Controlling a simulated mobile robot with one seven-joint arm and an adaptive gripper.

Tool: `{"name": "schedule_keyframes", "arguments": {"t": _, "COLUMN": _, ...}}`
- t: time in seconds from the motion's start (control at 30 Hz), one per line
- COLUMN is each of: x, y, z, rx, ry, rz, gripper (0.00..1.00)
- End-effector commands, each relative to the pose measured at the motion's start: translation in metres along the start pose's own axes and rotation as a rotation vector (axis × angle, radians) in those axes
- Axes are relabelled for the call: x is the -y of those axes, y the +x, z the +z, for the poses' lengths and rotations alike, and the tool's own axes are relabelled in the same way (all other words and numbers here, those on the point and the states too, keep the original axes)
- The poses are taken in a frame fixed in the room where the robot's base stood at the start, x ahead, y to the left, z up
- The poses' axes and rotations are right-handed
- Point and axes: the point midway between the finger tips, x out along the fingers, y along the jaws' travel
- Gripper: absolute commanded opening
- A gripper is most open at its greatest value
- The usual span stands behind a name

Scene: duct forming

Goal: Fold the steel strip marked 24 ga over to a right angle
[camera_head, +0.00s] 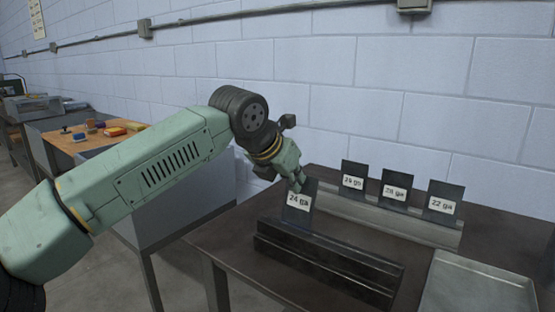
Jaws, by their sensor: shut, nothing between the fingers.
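The steel strip marked 24 ga (299,201) is a dark plate with a white label. It stands nearly upright, with its lower end at a dark bar-like clamp (328,262) on the dark table. My gripper (298,186) is shut, with its fingertips at the upper left part of the strip. Nothing is held between the fingers. I cannot tell whether the fingertips touch the strip. The gripper covers part of the strip's upper left edge.
Behind, a grey rack (390,220) holds three upright plates, one marked 22 ga (442,204). A shallow metal tray (478,288) lies at the right front. A block wall stands close behind the table. A wooden-topped bench (75,146) with small coloured items is at the left.

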Motion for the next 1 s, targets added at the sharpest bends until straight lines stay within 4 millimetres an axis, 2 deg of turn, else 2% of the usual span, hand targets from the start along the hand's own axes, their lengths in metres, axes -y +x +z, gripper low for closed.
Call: {"name": "schedule_keyframes", "arguments": {"t": 1.0, "x": 0.003, "y": 0.021, "z": 0.012, "rx": 0.003, "ry": 0.004, "rz": -0.004, "gripper": 0.00}}
